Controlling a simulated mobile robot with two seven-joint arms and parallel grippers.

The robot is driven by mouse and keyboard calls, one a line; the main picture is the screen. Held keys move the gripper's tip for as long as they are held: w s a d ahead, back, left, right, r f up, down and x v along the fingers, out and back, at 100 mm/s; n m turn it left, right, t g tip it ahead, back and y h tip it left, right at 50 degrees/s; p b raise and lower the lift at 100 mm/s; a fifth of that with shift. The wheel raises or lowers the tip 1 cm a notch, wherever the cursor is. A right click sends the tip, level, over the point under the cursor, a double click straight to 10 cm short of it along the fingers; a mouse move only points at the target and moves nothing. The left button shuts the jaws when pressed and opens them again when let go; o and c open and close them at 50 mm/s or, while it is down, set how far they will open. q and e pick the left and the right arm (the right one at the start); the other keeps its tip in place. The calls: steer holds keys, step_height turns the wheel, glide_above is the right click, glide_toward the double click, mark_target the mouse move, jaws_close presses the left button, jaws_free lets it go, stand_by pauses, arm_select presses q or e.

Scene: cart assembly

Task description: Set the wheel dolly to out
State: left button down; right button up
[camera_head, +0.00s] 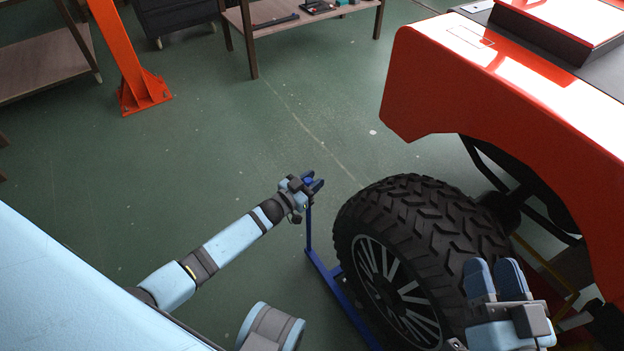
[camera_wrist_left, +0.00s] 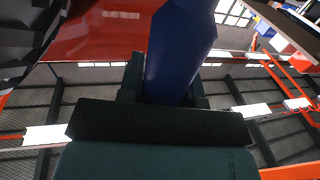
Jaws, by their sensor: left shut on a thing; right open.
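The blue wheel dolly (camera_head: 322,264) stands on the green floor beside the big black tyre, with an upright post at its left end. My left gripper (camera_head: 313,184) is shut on the top of that post. In the left wrist view the blue post (camera_wrist_left: 180,50) rises between the fingers. The wheel (camera_head: 410,255) stands upright at the dolly, and part of the dolly's frame is hidden behind it. My right gripper (camera_head: 497,280) is in front of the wheel's right side, its two blue fingers apart and empty.
The red cart body (camera_head: 480,90) fills the upper right, over the wheel. An orange post (camera_head: 135,75) stands at the upper left. A wooden table (camera_head: 300,18) with tools is at the back. The green floor between is clear.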

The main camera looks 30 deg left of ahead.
arm_select(q)
steer(key=shift+s+f, duration=0.1)
steer(key=shift+s, duration=0.05)
steer(key=shift+f, duration=0.1)
steer(key=c, duration=1.1)
jaws_free()
steer(key=shift+s+a, duration=0.1)
steer(key=shift+c, duration=0.2)
steer(key=o, duration=0.3)
steer(key=shift+s+a, duration=0.1)
steer(key=shift+o, duration=0.2)
steer(key=shift+r, duration=0.2)
